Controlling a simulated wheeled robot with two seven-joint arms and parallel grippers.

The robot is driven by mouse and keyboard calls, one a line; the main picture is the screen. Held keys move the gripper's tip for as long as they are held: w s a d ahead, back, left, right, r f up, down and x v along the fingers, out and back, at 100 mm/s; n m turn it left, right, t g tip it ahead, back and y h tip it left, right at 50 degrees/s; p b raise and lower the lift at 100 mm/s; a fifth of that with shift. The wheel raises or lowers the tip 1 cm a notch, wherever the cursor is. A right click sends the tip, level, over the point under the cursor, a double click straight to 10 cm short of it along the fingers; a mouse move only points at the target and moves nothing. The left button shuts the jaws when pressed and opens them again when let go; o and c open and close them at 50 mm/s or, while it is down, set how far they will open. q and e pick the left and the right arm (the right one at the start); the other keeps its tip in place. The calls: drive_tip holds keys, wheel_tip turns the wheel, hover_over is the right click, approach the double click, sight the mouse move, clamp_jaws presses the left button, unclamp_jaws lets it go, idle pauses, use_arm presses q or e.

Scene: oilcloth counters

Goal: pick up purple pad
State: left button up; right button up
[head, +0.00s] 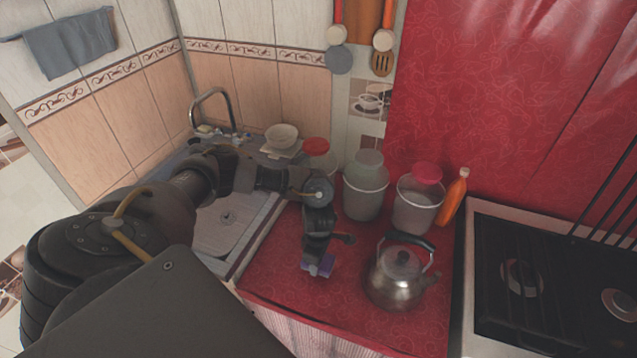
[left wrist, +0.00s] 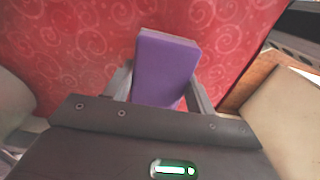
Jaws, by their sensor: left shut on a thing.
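The purple pad (head: 318,267) is at the tip of my left gripper (head: 319,262), over the red counter. In the left wrist view the pad (left wrist: 166,68) stands between the two fingers of the left gripper (left wrist: 160,88), which are shut on it. Its lower end is partly hidden by the gripper body. I cannot tell whether the pad touches the counter. My right gripper is in neither view.
A metal kettle (head: 398,277) stands just right of the left gripper. Two lidded buckets (head: 364,195) (head: 414,207) and an orange bottle (head: 453,198) stand behind. A sink (head: 228,228) is to the left, a stove (head: 552,275) to the right. The red counter (head: 335,312) is clear in front.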

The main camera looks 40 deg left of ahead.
use_arm(q)
drive_tip(key=s+d+r, duration=0.9)
drive_tip(key=d, duration=0.1)
drive_tip(key=shift+s+d+r, duration=0.15)
drive_tip(key=shift+s+r, duration=0.1)
drive_tip(key=shift+r, duration=0.1)
